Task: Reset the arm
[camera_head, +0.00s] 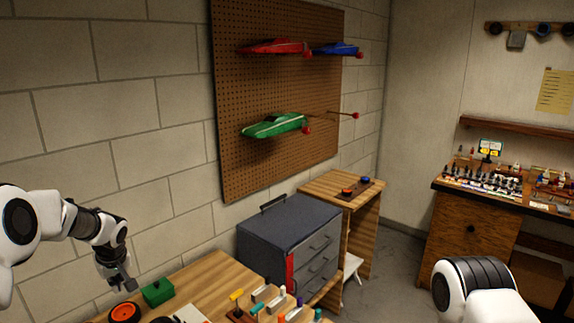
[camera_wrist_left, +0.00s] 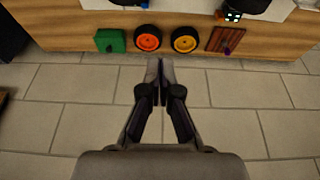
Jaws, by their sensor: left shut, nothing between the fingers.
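My left arm comes in from the left in the head view. Its gripper (camera_head: 124,284) hangs above the left end of the wooden workbench (camera_head: 212,279), near a green box (camera_head: 157,292) and an orange-centred wheel (camera_head: 124,313). In the left wrist view the gripper (camera_wrist_left: 160,76) is shut and empty, its fingers together. Beyond the fingertips lie the green block (camera_wrist_left: 110,41), an orange wheel (camera_wrist_left: 148,38), a yellow wheel (camera_wrist_left: 185,39) and a brown piece with a purple knob (camera_wrist_left: 226,39). Part of my right arm shows at the lower right; its gripper is out of view.
A grey drawer cabinet (camera_head: 285,239) stands behind the bench. A pegboard (camera_head: 262,90) holds red, blue and green car bodies. A small wooden table (camera_head: 341,186) and another bench (camera_head: 473,222) stand further right, with open floor between.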

